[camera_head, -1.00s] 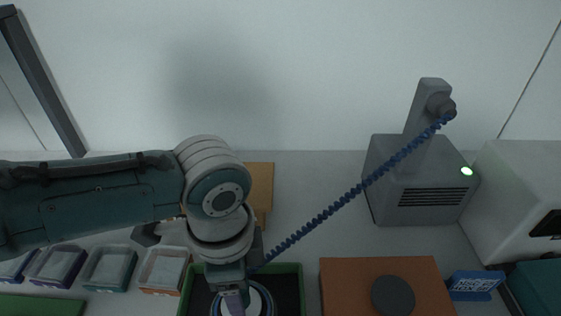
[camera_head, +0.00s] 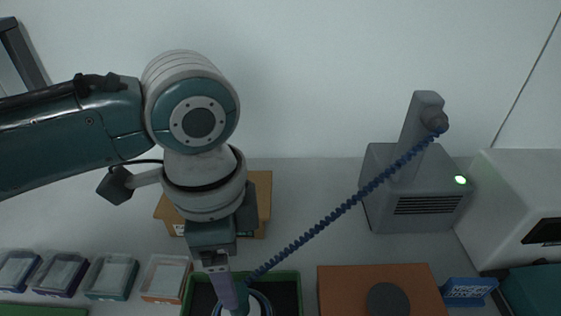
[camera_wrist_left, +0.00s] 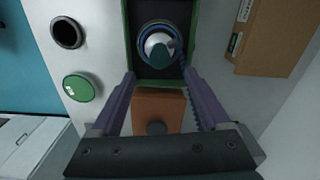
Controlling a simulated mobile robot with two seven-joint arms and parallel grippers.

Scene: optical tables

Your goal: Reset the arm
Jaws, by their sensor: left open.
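My left arm comes in from the left in the head view and its gripper (camera_head: 228,294) points down over the green-rimmed black tray (camera_head: 298,277). In the left wrist view the gripper (camera_wrist_left: 160,76) has its two purple fingers wide apart with nothing clamped between them. A white and teal round tool (camera_wrist_left: 158,44) lies in the tray beyond the fingertips. A blue coiled cord (camera_head: 340,208) runs from a grey device (camera_head: 420,185) down to the tray. The gripper partly hides the tool in the head view. My right gripper is not in view.
An orange-brown box (camera_head: 340,290) with a dark disc stands right of the tray, beside a blue sign (camera_head: 468,291). Several small clear-lidded boxes (camera_head: 112,275) line the left. A cardboard box (camera_head: 258,190) stands behind my wrist. A white machine (camera_head: 515,205) is at right.

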